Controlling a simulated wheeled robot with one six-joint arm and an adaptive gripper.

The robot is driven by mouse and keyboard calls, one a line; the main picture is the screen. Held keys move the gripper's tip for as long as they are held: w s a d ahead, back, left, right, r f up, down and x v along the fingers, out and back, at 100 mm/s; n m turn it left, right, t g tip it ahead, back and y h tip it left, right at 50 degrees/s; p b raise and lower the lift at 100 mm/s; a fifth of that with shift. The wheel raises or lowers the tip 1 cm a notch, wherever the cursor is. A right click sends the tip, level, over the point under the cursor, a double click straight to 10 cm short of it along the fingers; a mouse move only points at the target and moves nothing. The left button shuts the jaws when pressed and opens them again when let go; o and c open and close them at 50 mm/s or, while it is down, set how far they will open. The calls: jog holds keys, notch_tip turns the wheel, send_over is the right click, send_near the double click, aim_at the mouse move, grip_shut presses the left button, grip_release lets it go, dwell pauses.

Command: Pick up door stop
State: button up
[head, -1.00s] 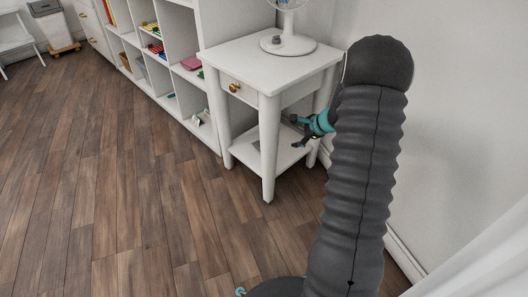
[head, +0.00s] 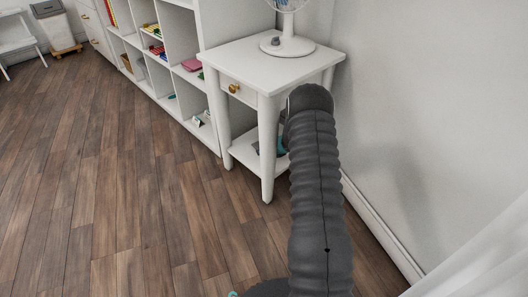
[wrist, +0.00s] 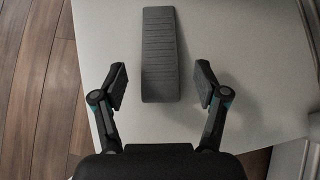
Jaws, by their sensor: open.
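The door stop (wrist: 160,58) is a long dark grey ridged wedge. In the wrist view it lies on a white shelf (wrist: 228,40), running lengthwise away from my gripper. My gripper (wrist: 160,84) is open and empty. Its two fingers are on either side of the near end of the door stop, with a gap on each side. I cannot tell how far above the shelf the fingertips are.
A white fan (head: 287,45) stands on the table top. The table legs (head: 268,160) and the top enclose the lower shelf. A white cubby shelf unit (head: 185,75) stands to the left, and a wall to the right. The wooden floor (head: 110,180) in front is clear.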

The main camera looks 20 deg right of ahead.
jog(key=shift+x, duration=1.25)
jog(key=c, duration=1.3)
jog(key=shift+o, duration=0.2)
jog(key=shift+r, duration=0.2)
